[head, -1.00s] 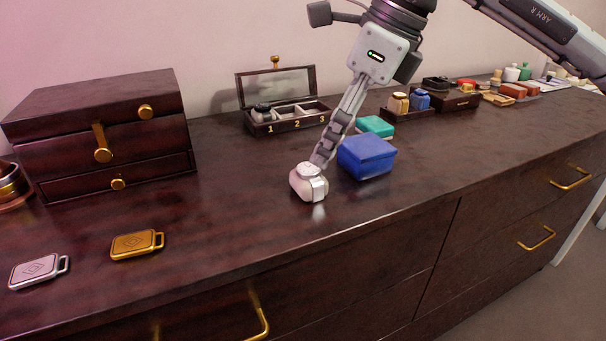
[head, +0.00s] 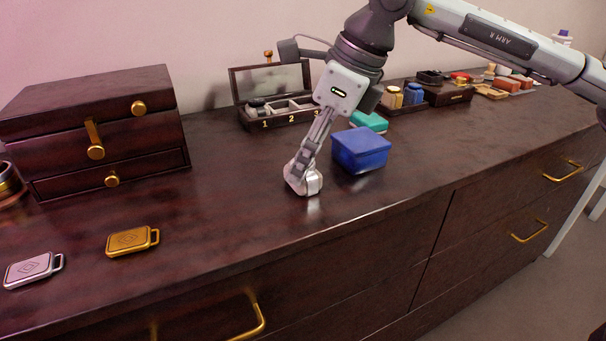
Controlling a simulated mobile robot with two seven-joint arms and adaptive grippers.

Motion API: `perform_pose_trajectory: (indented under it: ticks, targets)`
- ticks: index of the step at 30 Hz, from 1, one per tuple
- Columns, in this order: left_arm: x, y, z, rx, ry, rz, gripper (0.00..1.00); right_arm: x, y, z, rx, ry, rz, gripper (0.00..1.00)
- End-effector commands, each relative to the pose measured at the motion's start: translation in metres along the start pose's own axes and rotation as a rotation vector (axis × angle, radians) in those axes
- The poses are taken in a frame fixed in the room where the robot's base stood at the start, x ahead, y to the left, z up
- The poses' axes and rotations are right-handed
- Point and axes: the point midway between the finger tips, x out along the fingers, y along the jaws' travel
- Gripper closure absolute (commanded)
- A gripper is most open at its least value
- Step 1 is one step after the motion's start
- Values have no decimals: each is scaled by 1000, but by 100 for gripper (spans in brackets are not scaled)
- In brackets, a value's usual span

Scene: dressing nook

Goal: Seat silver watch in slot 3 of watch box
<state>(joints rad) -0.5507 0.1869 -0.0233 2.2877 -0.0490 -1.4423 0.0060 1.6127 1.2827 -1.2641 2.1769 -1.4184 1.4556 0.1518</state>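The silver watch (head: 315,182), a silver band on a pale cushion, stands on the dresser top near its front edge. My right gripper (head: 299,178) points down at it, with its fingers overlapping the watch's upper and left part. The fingers are seen nearly edge-on, so their gap and grip are unclear. The watch box (head: 279,124) is open at the back against the wall, with its glass lid raised. Slot 1 holds a dark watch (head: 257,108); slot 2 shows a light lining. My gripper body partly covers the slot 3 end. My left gripper is out of view.
A blue box (head: 361,150) stands close right of the watch, with a teal box (head: 369,122) behind it. A dark drawer chest (head: 95,130) is at left. A gold tag (head: 130,241) and a silver tag (head: 30,270) lie front left. The dresser top between chest and watch is clear.

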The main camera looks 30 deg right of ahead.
Motion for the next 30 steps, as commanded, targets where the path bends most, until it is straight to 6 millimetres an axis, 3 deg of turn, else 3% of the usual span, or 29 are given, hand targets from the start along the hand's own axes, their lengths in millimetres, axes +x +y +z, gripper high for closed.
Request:
perform_pose_trajectory:
  ticks: [1, 7, 20, 22, 23, 30]
  targets:
    - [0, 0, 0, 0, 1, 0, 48, 1, 0, -1, 0, 3, 1, 65]
    - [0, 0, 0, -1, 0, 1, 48, 2, 0, -2, 1, 6, 3, 90]
    - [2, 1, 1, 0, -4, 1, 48, 3, 1, -3, 0, 13, 7, 91]
    - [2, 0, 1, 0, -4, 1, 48, 0, 2, -2, 0, 13, 7, 96]
    - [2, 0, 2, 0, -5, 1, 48, -2, 2, -1, 0, 13, 7, 100]
    - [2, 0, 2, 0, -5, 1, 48, -37, 1, 16, -2, 5, 4, 100]
